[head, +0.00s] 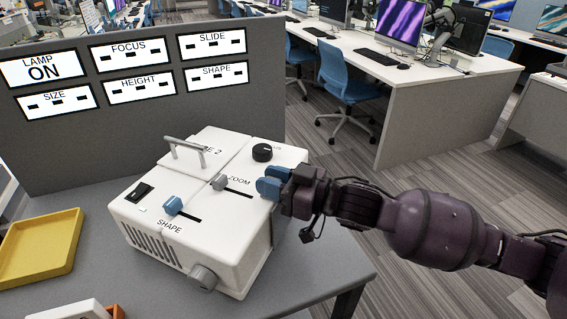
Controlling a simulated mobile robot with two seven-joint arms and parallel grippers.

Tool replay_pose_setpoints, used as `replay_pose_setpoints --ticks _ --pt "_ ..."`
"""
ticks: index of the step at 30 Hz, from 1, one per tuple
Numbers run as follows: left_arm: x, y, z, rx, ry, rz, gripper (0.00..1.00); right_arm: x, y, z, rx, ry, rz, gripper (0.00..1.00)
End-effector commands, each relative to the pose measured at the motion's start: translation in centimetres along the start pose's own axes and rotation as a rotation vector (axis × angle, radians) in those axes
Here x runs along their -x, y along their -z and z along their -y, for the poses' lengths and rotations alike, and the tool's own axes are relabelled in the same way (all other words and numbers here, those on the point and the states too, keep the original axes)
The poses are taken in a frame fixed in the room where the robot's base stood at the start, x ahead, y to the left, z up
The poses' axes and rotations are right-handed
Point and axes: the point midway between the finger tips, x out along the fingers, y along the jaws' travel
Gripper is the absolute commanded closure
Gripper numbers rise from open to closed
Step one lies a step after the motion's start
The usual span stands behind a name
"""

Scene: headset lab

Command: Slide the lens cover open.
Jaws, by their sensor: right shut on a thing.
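The white projector-like box (205,200) stands on the grey table, with sliders marked SHAPE and ZOOM on its top. My right gripper (268,187) reaches in from the right, its blue fingers at the box's upper right edge beside the ZOOM slot. It is shut on a small part there, which the fingers hide; this seems to be the lens cover's grip. I cannot tell from this view how far the cover is open. My left gripper is not in view.
A black dial (262,152), a metal handle (186,150), a blue slider knob (172,205) and a grey front knob (203,278) are on the box. A yellow tray (40,250) lies at left. A grey panel (150,120) with signs, one reading LAMP ON, stands behind.

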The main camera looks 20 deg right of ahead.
Motion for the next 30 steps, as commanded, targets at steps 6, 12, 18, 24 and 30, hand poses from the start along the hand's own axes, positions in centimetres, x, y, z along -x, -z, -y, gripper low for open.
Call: replay_pose_setpoints --ticks 6,12,18,24,30 --pt "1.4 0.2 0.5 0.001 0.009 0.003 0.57 0.0 0.4 3.5 -0.002 0.000 -0.001 1.00" --pt "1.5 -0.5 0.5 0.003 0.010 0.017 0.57 0.0 0.0 4.2 -0.002 0.000 0.002 1.00" --pt "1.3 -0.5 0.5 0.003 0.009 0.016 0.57 0.0 -0.1 4.2 -0.002 0.000 0.002 0.56" --pt "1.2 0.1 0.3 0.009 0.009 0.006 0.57 0.0 0.0 4.2 -0.001 -0.001 0.001 0.47" --pt "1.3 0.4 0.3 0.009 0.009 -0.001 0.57 0.2 0.0 4.1 -0.001 -0.001 0.002 0.47"
